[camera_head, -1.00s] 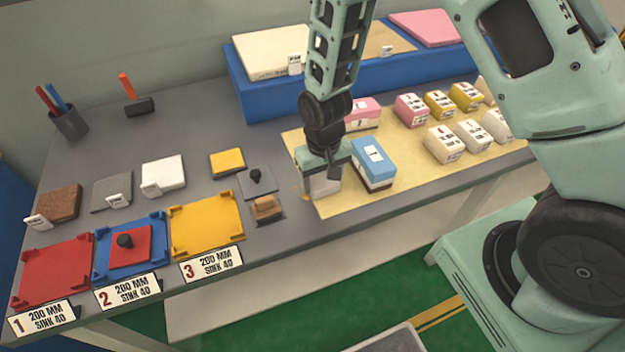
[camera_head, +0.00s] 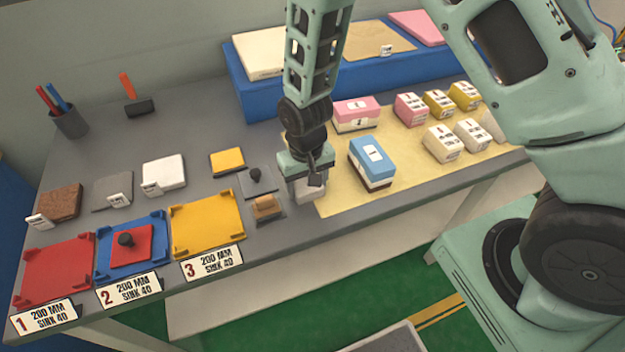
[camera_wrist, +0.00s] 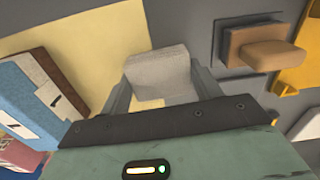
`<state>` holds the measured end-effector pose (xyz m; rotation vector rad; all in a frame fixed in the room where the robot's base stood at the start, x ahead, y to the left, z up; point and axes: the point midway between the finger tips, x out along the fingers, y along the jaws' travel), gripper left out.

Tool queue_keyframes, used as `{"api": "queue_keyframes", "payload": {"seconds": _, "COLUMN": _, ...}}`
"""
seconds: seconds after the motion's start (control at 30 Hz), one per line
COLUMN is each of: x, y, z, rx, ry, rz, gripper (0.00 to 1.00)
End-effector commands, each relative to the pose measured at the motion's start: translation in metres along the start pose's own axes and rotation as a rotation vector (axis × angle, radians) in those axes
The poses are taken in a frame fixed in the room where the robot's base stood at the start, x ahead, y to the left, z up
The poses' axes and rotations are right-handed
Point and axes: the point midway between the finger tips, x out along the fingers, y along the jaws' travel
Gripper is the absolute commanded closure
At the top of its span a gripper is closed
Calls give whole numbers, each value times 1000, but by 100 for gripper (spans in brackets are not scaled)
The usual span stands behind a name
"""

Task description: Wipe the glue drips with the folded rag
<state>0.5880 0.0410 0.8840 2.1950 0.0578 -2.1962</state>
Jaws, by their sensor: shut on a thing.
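My gripper (camera_head: 308,182) points down at the left edge of the pale yellow sheet (camera_head: 338,204). It is shut on a whitish-grey folded rag (camera_head: 309,194), which is low, at or just above the surface; I cannot tell whether it touches. In the wrist view the rag (camera_wrist: 160,73) sits between the two fingers of my gripper (camera_wrist: 160,88). I cannot make out any glue drips; the gripper and rag hide the patch beneath them.
A blue-topped block (camera_head: 372,160) stands close right of my gripper. A tan-handled block (camera_head: 267,207) and a grey plate with a black knob (camera_head: 255,176) lie close left. A blue riser (camera_head: 265,97) stands behind. Bare grey table shows behind the plate.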

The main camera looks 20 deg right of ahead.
Motion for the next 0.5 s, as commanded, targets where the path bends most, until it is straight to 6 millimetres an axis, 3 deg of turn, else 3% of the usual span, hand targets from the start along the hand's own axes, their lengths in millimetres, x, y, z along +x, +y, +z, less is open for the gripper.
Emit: {"api": "queue_keyframes", "payload": {"seconds": 0.5, "x": 0, "y": -35, "z": -2, "rx": -3, "ry": 1, "rz": -1, "gripper": 55}}
